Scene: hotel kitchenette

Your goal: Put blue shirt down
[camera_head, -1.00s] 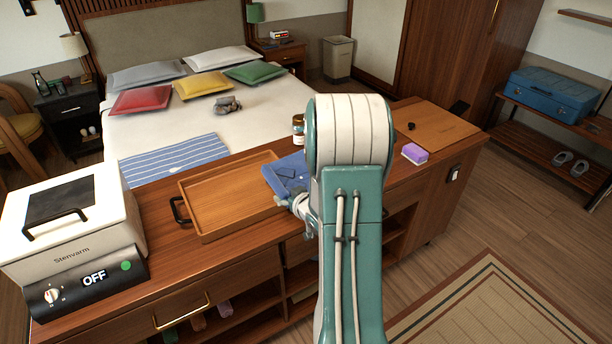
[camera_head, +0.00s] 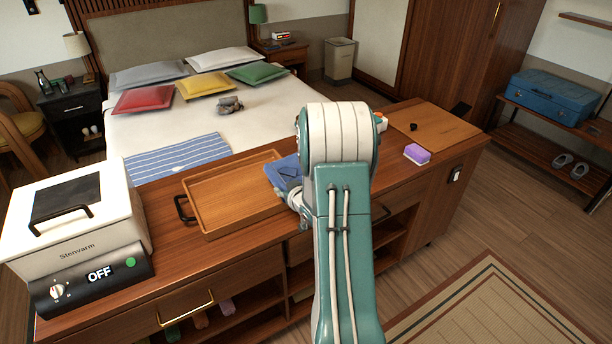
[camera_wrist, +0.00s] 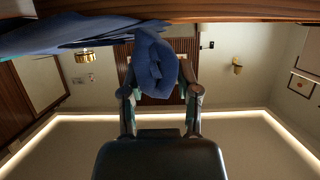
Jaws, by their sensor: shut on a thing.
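The blue shirt (camera_head: 285,171) shows beside my arm in the head view, at the right end of the wooden tray (camera_head: 216,233). Much of it is hidden behind my arm. In the wrist view, a bunched roll of the blue shirt (camera_wrist: 155,64) sits between the fingers of my gripper (camera_wrist: 158,88), which is shut on it. More blue cloth spreads to the upper left of that view, along a wooden surface. In the head view my gripper (camera_head: 296,200) is partly hidden by my arm. I cannot tell whether the shirt rests on the tray rim or the counter.
The tray is empty in its visible part. A white Stenvarm appliance (camera_head: 70,222) reading OFF stands at the counter's left. A purple-and-white sponge (camera_head: 417,154) and a wooden board (camera_head: 436,126) lie to the right. A bed (camera_head: 190,125) stands behind the counter.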

